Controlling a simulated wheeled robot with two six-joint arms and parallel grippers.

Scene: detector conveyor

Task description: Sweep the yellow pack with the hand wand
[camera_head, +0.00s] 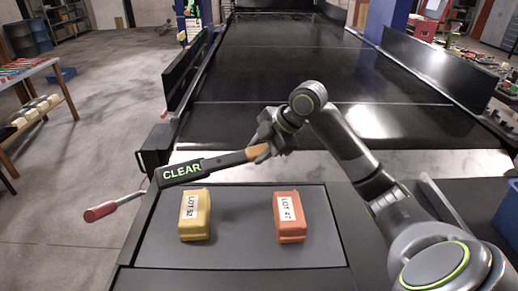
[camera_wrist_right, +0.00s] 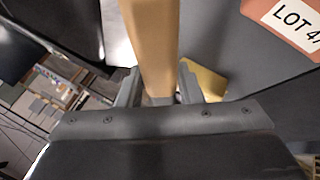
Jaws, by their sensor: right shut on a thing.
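A yellow pack (camera_head: 195,222) labelled LOT 52 lies on the grey panel at the front of the conveyor. An orange-red pack (camera_head: 290,232) labelled LOT 47 lies to its right; part of it shows in the right wrist view (camera_wrist_right: 262,10). My right gripper (camera_head: 268,148) is shut on the tan handle of the hand wand (camera_head: 215,164); the handle also shows in the right wrist view (camera_wrist_right: 152,45). The wand points left, its black paddle reading CLEAR in green, and appears above and behind the yellow pack. My left gripper is not in view.
The grey panel (camera_head: 240,252) is bare between and in front of the packs. A dark conveyor belt (camera_head: 290,70) runs away behind it with side walls. A red-handled lever (camera_head: 100,211) sticks out at the left edge. A blue bin (camera_head: 508,215) stands at the right edge.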

